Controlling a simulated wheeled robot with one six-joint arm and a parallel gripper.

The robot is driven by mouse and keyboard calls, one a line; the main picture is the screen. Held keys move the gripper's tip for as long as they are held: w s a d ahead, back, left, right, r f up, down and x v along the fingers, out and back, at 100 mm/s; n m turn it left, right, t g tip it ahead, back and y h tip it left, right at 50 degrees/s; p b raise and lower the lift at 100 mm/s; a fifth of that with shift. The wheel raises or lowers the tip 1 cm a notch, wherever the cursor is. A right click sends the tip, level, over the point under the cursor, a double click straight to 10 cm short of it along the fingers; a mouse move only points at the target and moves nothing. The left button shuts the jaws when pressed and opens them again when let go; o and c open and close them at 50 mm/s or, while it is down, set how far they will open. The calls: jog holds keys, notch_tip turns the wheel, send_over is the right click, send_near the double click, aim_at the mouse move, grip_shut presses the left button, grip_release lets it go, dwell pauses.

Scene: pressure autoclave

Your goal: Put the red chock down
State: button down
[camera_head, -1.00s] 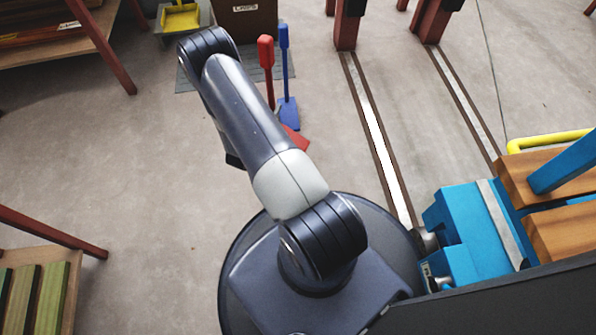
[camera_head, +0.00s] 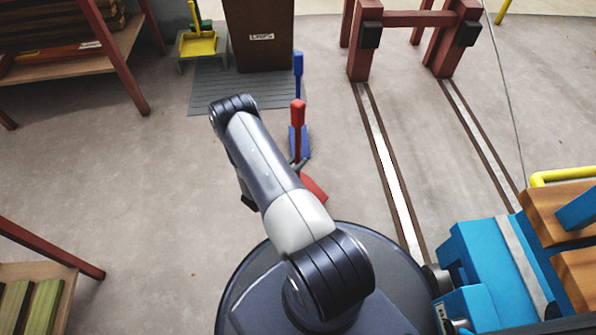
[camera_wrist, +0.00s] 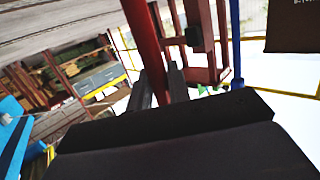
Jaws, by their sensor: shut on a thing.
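The red chock (camera_head: 313,188) has a red wedge foot and a tall red handle. It stands roughly upright in the head view, in front of the blue chock (camera_head: 301,144). In the wrist view the red handle (camera_wrist: 146,45) passes between the grey fingers (camera_wrist: 159,90). I cannot tell whether the wedge touches the floor.
A brown bin (camera_head: 262,35) stands on a grey mat (camera_head: 215,95) behind the chocks. Rails (camera_head: 380,150) run to the right, with a blue cart (camera_head: 490,265) near me. A shelf (camera_head: 75,60) is at left. Floor left of my arm is clear.

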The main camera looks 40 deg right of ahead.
jog(key=shift+f+b, duration=0.75)
jog(key=shift+f, duration=1.05)
jog(key=c, duration=1.3)
grip_release()
jog(key=shift+a, duration=0.2)
jog(key=p+v, duration=0.4)
jog(key=v, duration=0.7)
jog(key=shift+s+a, duration=0.2)
jog(key=shift+a, duration=0.1)
jog(key=shift+w, duration=0.1)
